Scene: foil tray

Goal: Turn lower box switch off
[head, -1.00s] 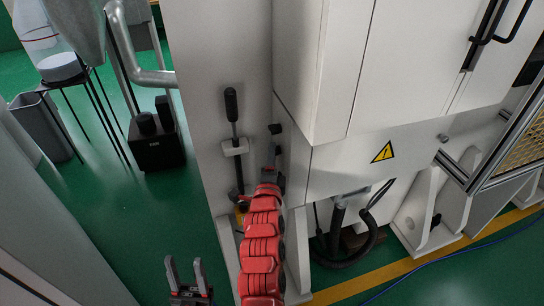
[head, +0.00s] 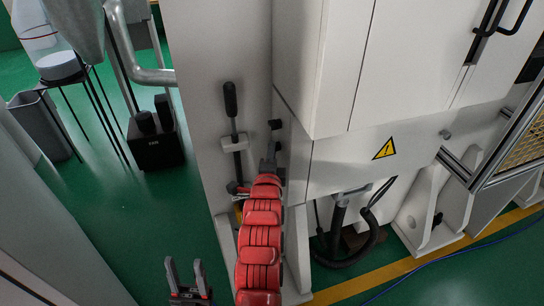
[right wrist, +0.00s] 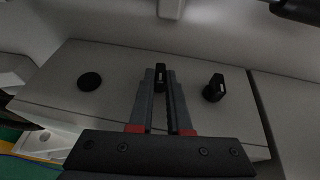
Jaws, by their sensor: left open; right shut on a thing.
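The switch box is a grey panel (right wrist: 120,75) that fills most of the right wrist view. A small black switch (right wrist: 161,73) sits between the fingertips of my right gripper (right wrist: 160,80), which is shut on it. A second black switch (right wrist: 214,88) is to the right of the fingers, free of them. In the head view one black knob (head: 275,125) shows just above my right gripper (head: 270,158); the gripped switch is hidden there by the gripper. My left gripper (head: 185,264) is open and empty at the bottom, over the floor.
A flat black disc (right wrist: 90,81) is on the panel left of the fingers. A black-handled lever (head: 231,100) stands on the white column, close left of my right gripper. A white cabinet with a yellow warning sign (head: 384,149) is on the right.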

